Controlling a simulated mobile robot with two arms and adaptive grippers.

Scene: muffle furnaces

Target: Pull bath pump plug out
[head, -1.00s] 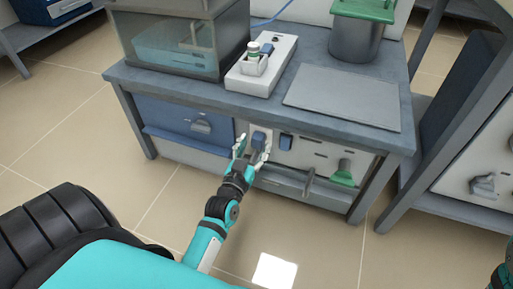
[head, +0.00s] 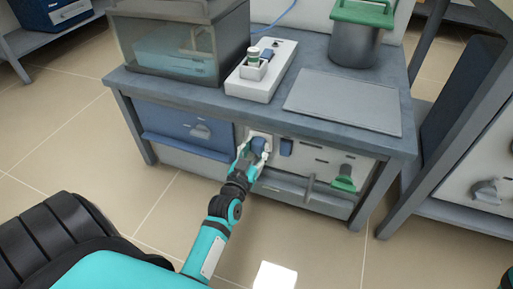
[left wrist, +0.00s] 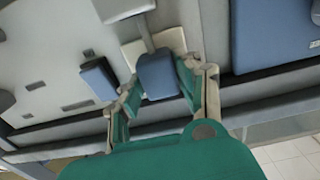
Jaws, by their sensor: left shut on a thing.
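The blue plug (head: 259,144) is at the white socket plate on the bench's front panel, just right of the blue drawer. My left gripper (head: 254,152) is shut on it, a finger on each side. In the left wrist view the plug (left wrist: 158,77) sits between the green-padded fingers (left wrist: 157,92), with the white plate (left wrist: 176,42) behind it. I cannot tell whether its prongs are still in the socket. A second blue plug-like piece (head: 286,146) is on the panel just to the right. My right gripper is out of view.
A green handle (head: 344,179) and a grey lever (head: 309,188) are on the front panel at right. The floor before the bench is clear.

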